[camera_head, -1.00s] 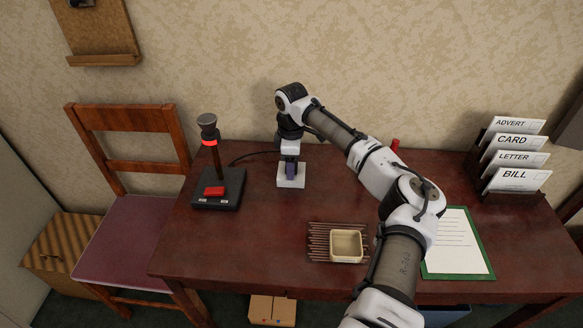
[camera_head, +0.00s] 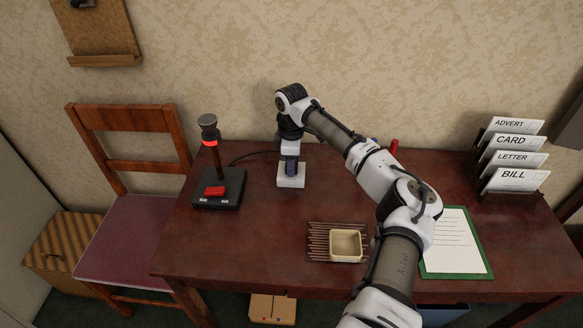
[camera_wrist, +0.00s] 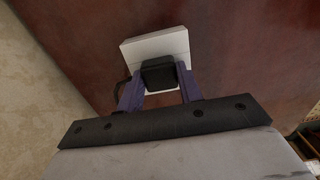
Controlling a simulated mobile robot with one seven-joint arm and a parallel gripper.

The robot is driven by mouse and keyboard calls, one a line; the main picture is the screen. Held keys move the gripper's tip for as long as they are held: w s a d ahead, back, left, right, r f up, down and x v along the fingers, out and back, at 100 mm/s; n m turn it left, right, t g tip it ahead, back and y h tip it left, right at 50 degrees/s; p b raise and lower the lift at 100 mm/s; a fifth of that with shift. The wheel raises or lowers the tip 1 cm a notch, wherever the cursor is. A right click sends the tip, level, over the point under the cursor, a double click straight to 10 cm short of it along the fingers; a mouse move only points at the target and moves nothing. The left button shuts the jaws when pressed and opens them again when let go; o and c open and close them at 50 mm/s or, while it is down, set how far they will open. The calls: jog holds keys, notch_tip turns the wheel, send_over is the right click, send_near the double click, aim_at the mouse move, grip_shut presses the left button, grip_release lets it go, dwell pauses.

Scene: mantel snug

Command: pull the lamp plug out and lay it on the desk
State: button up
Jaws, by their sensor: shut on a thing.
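The lamp (camera_head: 209,140) stands at the desk's left, with a glowing red ring and a black base bearing a red button. A white socket block (camera_head: 291,181) sits on the desk (camera_head: 240,240) to its right. My gripper (camera_head: 291,167) points down over this block. In the wrist view, its purple fingers (camera_wrist: 160,92) are shut on the black plug (camera_wrist: 160,73), against the white block (camera_wrist: 180,42). I cannot tell whether the plug is fully seated. The fingers hide the plug in the head view. A dark cord (camera_head: 250,155) runs behind the lamp toward the gripper.
A cream dish (camera_head: 346,246) sits on a slatted brown mat (camera_head: 318,240) at the front. A green clipboard (camera_head: 455,267) and a letter rack (camera_head: 512,190) are on the right. Small red (camera_head: 394,146) and blue objects show behind my arm. The desk's front left is clear.

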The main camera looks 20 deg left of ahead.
grip_shut()
jog(key=shift+r+p, duration=2.5)
jog(key=shift+r, duration=0.55)
